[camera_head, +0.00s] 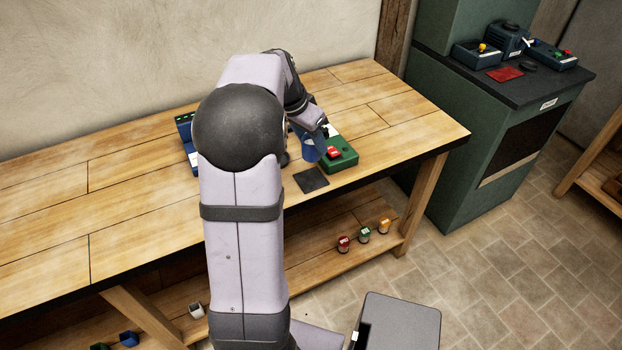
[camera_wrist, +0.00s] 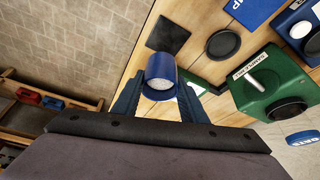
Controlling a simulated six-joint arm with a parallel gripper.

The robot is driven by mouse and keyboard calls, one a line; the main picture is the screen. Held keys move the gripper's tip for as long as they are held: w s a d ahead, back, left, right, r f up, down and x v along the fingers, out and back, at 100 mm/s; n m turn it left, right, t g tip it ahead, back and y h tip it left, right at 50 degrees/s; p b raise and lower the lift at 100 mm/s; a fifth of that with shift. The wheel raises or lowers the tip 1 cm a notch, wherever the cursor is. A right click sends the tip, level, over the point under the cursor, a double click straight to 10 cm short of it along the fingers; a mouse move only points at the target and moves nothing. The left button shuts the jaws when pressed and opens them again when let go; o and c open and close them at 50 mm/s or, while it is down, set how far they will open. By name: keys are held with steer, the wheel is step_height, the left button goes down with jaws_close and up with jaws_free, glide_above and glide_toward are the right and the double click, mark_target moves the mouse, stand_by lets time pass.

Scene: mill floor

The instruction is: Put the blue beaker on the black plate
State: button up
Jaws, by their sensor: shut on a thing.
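The blue beaker (camera_head: 309,150) is in my gripper. In the wrist view the beaker (camera_wrist: 161,72) sits between the two fingertips (camera_wrist: 160,93), its round mouth towards the camera and something pale inside. My gripper (camera_head: 318,134) is shut on it, partly hidden by my arm in the head view. The flat square black plate (camera_head: 311,180) lies near the front edge of the bench, just in front of the beaker. The plate (camera_wrist: 168,36) shows bare beyond the beaker in the wrist view. I cannot tell how high the beaker is above the bench.
A green box (camera_head: 342,160) with a red part stands right beside the beaker. A round black disc (camera_wrist: 223,45) lies near the plate in the wrist view. A blue box (camera_head: 186,140) is partly behind my arm. The bench's right end is clear.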

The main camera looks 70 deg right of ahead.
steer(key=shift+w+d+r, duration=0.2)
steer(key=shift+w+d, duration=0.05)
steer(key=shift+d, duration=0.3)
steer(key=shift+n, duration=0.3)
steer(key=shift+f+p, duration=0.75)
steer(key=shift+f, duration=4.2)
steer(key=shift+f, duration=0.2)
steer(key=o, duration=1.2)
steer(key=shift+r, duration=0.15)
steer(key=shift+w+a+r, duration=0.1)
steer(key=shift+a+r, duration=0.05)
steer(key=shift+r, duration=0.35)
steer(key=b+v, duration=0.1)
steer(key=v, duration=1)
steer(key=shift+a+b, duration=0.2)
steer(key=shift+b, duration=0.15)
